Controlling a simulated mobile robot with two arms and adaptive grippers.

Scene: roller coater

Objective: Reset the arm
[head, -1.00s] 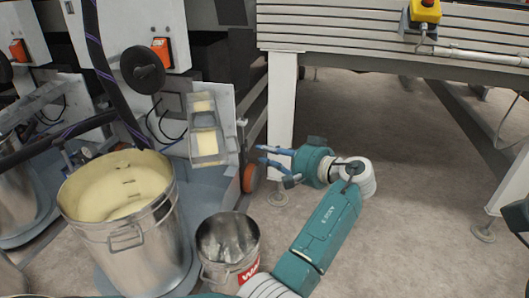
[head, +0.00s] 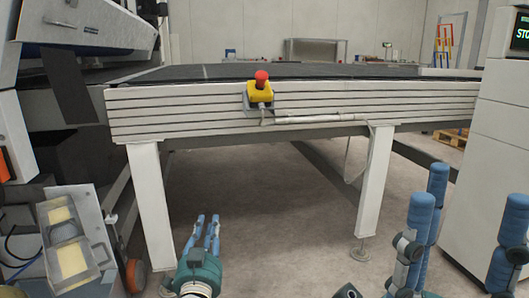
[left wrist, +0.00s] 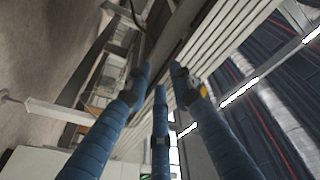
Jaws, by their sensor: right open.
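My left gripper (head: 205,222) is at the bottom, left of centre in the head view. Its blue fingers point away from me, apart, with nothing between them. In the left wrist view my left gripper (left wrist: 160,78) shows three separate blue fingers and holds nothing. My right gripper (head: 468,190) is at the lower right of the head view, close to the camera. Its blue fingers stand upright and spread wide, with nothing between them. Both grippers are in front of the slatted white conveyor frame (head: 320,105) and appear clear of it.
A yellow box with a red emergency button (head: 261,90) sits on the conveyor frame. White legs (head: 150,205) (head: 376,180) support it, with bare floor between. A tray with yellowish contents (head: 48,205) is at left. A white cabinet (head: 490,150) stands at right.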

